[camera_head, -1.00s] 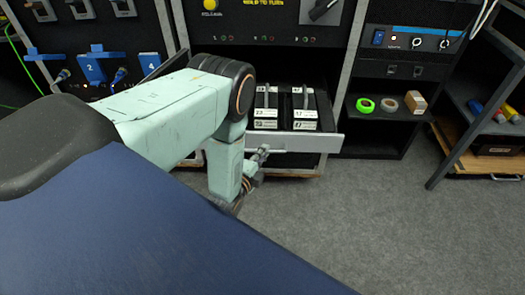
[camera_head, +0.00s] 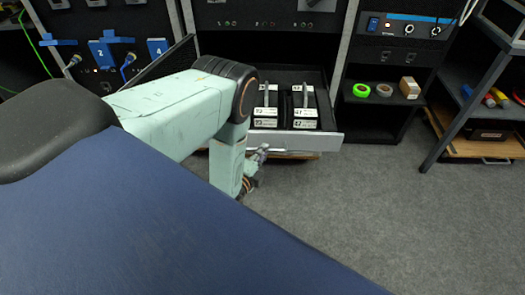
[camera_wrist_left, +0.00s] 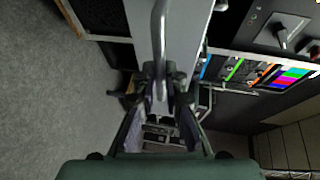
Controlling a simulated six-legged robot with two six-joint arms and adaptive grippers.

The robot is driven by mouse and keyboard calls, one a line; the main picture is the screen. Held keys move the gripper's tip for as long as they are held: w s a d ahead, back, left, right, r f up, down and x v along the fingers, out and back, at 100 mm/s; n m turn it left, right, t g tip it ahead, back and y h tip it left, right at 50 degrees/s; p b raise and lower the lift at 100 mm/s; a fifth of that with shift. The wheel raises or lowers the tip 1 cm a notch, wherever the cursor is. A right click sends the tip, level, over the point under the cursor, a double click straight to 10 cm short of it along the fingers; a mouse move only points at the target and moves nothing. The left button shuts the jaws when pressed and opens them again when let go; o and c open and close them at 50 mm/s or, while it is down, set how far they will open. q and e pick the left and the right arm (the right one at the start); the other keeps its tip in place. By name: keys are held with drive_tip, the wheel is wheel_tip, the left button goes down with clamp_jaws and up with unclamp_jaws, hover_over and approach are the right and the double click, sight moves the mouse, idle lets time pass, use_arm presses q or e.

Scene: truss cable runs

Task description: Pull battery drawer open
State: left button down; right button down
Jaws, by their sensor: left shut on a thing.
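The battery drawer (camera_head: 300,141) is out of the rack, with a pale grey front panel. Two dark batteries with white labels, a left one (camera_head: 265,112) and a right one (camera_head: 304,110), stand side by side in it. My left gripper (camera_head: 260,157) is at the left part of the drawer front, partly hidden by my arm. In the left wrist view, my left gripper's fingers (camera_wrist_left: 160,92) are closed around the metal handle bar (camera_wrist_left: 159,35) in front of the pale panel. My right gripper is not in view.
Open grey floor (camera_head: 330,220) lies in front of the drawer. A shelf at right holds a green tape roll (camera_head: 361,90), a grey roll (camera_head: 384,90) and a small box (camera_head: 409,87). A metal-framed rack (camera_head: 470,100) stands further right. Blue numbered connectors (camera_head: 103,54) are at upper left.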

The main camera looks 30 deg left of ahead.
use_arm(q)
drive_tip(key=shift+s+d, duration=0.15)
drive_tip(key=shift+s, duration=0.1)
idle(0.3)
drive_tip(key=c, duration=1.4)
unclamp_jaws()
drive_tip(key=v, duration=1.2)
